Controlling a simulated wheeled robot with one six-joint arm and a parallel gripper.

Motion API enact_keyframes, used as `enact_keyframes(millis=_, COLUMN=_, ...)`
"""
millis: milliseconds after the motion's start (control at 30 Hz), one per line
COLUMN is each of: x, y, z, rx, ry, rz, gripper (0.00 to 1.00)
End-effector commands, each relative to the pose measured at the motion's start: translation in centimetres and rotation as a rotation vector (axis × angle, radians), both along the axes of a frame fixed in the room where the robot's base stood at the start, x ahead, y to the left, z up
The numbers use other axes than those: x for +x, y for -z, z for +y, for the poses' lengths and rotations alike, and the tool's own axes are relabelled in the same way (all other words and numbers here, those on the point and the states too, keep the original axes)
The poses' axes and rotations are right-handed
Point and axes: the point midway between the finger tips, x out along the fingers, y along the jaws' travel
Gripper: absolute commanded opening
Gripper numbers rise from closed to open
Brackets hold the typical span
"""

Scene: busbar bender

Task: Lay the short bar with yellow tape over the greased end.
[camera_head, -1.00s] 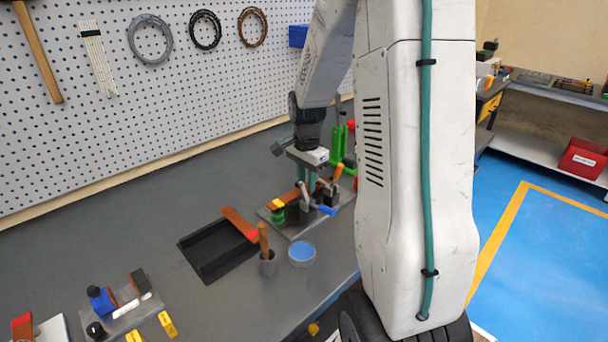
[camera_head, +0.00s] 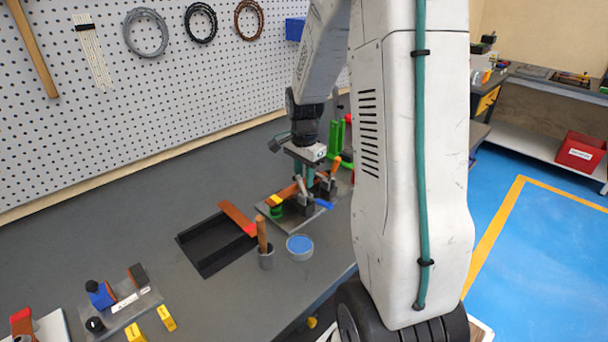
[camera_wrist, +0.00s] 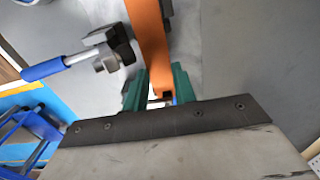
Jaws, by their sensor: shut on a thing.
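The short copper-coloured bar (camera_head: 287,194) has yellow tape (camera_head: 275,200) near its left end. It is over the fixture plate (camera_head: 262,208) with the clamps. My gripper (camera_head: 304,180) is upright above the plate, with its teal fingers shut on the bar. In the wrist view, the bar (camera_wrist: 150,38) runs up and away from between the fingers of my gripper (camera_wrist: 160,82). A green post (camera_head: 277,212) stands under the taped end; I cannot tell whether they touch. I cannot make out the greased end.
A blue-handled clamp (camera_wrist: 75,62) stands close to the left of the bar. A brush in a cup (camera_head: 266,260) and a blue-topped tin (camera_head: 299,247) stand near the front edge.

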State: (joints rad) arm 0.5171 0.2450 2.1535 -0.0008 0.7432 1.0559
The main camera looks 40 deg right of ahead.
Motion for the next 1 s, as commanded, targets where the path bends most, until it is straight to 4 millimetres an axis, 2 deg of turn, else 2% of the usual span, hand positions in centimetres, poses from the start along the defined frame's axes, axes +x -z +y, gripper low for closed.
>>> enact_keyframes(millis=400, x=0.0, y=0.5, z=0.0, rx=0.000, ry=0.000, rz=0.000, gripper=0.00)
enact_keyframes(millis=433, x=0.0, y=0.5, z=0.0, rx=0.000, ry=0.000, rz=0.000, gripper=0.32)
enact_keyframes(millis=500, x=0.0, y=0.5, z=0.0, rx=0.000, ry=0.000, rz=0.000, gripper=0.52)
enact_keyframes(millis=833, x=0.0, y=0.2, z=0.0, rx=-0.001, ry=0.000, rz=-0.001, gripper=0.52)
enact_keyframes(millis=1000, x=0.1, y=-2.1, z=0.0, rx=-0.003, ry=0.000, rz=-0.005, gripper=0.52)
